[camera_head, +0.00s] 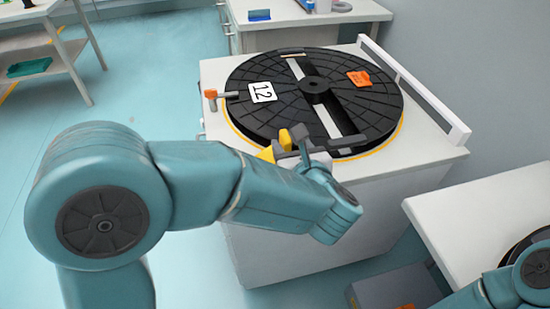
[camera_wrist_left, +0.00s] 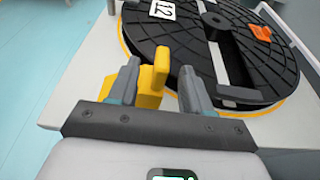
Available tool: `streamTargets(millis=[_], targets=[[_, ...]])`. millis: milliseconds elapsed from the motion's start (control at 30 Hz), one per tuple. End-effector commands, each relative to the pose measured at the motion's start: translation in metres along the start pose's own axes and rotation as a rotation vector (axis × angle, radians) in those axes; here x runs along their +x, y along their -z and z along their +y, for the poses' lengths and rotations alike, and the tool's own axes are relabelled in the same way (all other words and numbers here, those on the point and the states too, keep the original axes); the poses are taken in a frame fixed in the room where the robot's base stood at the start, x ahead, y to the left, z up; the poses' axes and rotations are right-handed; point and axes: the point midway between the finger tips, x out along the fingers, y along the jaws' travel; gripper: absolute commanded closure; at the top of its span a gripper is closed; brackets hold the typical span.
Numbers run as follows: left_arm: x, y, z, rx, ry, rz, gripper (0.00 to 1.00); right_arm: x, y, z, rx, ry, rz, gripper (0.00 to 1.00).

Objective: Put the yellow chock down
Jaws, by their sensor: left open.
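The yellow chock (camera_wrist_left: 150,86) has an upright block and a lower foot. It stands between the two fingers of my left gripper (camera_wrist_left: 160,72) at the near edge of the black turntable (camera_wrist_left: 200,55). The jaws are open, with a gap showing on the right side of the chock. In the head view the chock (camera_head: 285,139) shows partly behind my left gripper (camera_head: 291,143), beside the turntable (camera_head: 270,110). Its underside and any contact with the rim are hidden. My right gripper is out of view.
The turntable bears a white "12" label (camera_head: 262,92) and an orange piece (camera_head: 359,78). An orange-tipped peg (camera_head: 211,94) stands at its left. A white rail (camera_head: 420,90) runs along the right edge. Another white table (camera_head: 470,220) is at lower right, with a grey box (camera_head: 395,290) below.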

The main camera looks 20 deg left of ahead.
Motion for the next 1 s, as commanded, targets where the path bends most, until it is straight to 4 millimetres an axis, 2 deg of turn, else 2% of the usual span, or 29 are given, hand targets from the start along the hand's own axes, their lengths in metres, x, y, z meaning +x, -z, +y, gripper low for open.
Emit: streamTargets(millis=[300,400,600,633,767,1000], targets=[[0.048,-0.001,-0.004,0.0,-0.003,0.002,0.51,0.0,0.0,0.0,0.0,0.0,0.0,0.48],[0.054,-0.002,-0.004,0.001,0.0,0.001,0.51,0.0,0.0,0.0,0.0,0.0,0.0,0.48],[0.054,-0.002,-0.004,0.0,0.001,0.0,0.51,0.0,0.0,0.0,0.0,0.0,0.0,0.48],[0.054,-0.002,-0.004,0.0,0.001,0.001,0.57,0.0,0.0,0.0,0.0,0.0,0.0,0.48],[0.054,-0.002,-0.004,0.0,0.001,0.001,1.0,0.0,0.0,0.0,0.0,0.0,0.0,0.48],[0.054,-0.003,-0.004,0.0,0.0,-0.001,1.0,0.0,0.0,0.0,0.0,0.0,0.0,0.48]])
